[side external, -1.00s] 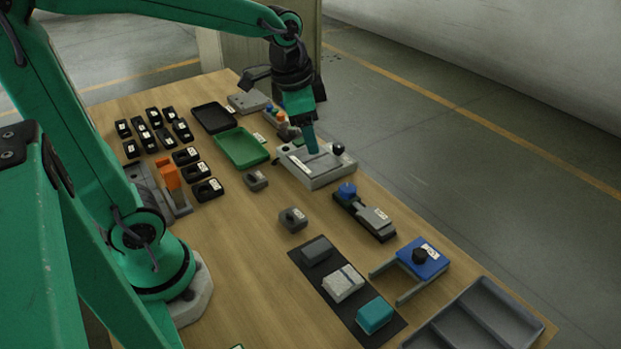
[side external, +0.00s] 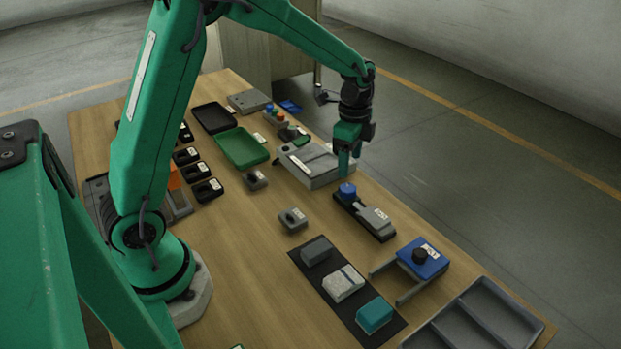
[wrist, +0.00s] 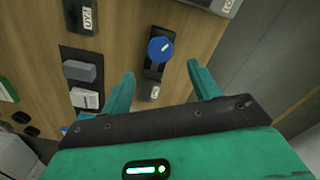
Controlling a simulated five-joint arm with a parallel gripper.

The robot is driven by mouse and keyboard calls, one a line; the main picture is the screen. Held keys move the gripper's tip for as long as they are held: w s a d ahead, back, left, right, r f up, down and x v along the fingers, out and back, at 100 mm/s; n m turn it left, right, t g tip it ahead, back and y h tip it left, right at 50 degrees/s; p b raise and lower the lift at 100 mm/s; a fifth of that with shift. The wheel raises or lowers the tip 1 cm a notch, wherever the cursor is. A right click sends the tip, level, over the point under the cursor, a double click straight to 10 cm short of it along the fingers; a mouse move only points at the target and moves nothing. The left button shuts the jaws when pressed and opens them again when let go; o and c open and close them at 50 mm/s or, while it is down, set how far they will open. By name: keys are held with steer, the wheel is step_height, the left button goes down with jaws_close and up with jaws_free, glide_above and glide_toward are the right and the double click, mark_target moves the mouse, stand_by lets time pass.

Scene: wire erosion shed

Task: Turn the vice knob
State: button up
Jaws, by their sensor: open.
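My gripper (side external: 347,172) is above and just behind the knob in the side view, pointing down. In the wrist view its two green fingers (wrist: 161,70) are spread apart, with the knob between and beyond their tips. The fingers look clear of the knob.
A blue clamp with a black knob (side external: 420,256) stands to the right. A black mat (side external: 346,310) with several blocks and a grey tray (side external: 470,320) lie nearer. Bare table surrounds the vice's front side.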

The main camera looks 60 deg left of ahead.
mark_target(348, 188)
steer(key=shift+f, duration=0.15)
steer(key=shift+f, duration=3.8)
steer(key=c, duration=1)
